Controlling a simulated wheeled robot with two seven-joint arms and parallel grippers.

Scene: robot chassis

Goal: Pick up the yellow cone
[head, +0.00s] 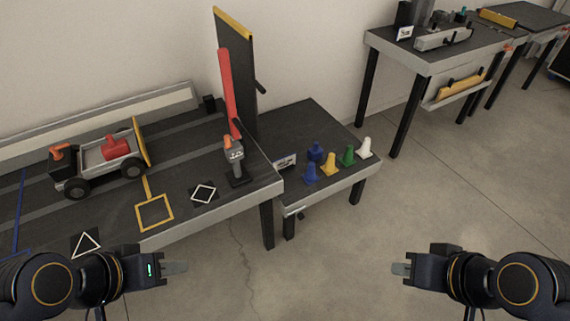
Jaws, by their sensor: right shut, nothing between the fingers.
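The yellow cone (328,164) stands upright on the low dark side table (300,118), between a blue cone (311,173) on its left and a green cone (348,156) on its right. My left gripper (187,267) is at the bottom left, in front of the long workbench and well short of the cone. I cannot tell whether its fingers are apart. My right gripper (394,268) is at the bottom right over the floor, shut and empty, also well away from the cone.
A white cone (365,147) and another blue piece (315,151) stand near the yellow cone. A tool on a stand (235,160) and a toy vehicle (105,155) are on the workbench (190,225). A tall dark panel (237,75) rises behind. The floor (400,210) is clear.

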